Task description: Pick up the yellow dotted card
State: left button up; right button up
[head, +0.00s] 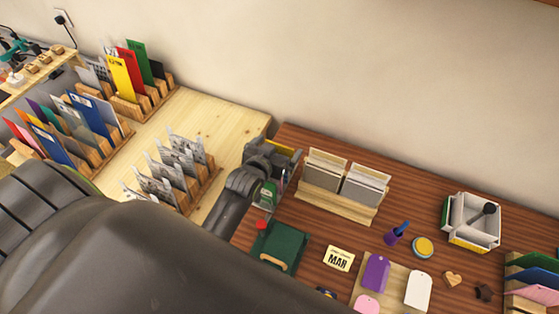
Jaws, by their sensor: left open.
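A plain-looking yellow card (121,79) stands upright in a wooden slotted rack (157,97) at the upper left, beside red and green cards. Its dots are too small to make out. My left gripper (283,160) is well to the right of that rack, over the back left corner of the dark wood table. It is open, and its fingertips are partly hidden. A bit of yellow shows close by it, too small to identify. My left arm covers much of the lower left. My right gripper is out of view.
Racks of coloured cards (72,128) and grey cards (182,152) fill the left. A wooden holder with grey cards (342,184), a green box (279,246), a MAR card (339,258) and a white tray (470,222) occupy the dark table. The pale tabletop (215,118) has free room.

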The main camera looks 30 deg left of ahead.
pick_arm(q)
jog(key=c, duration=1.1)
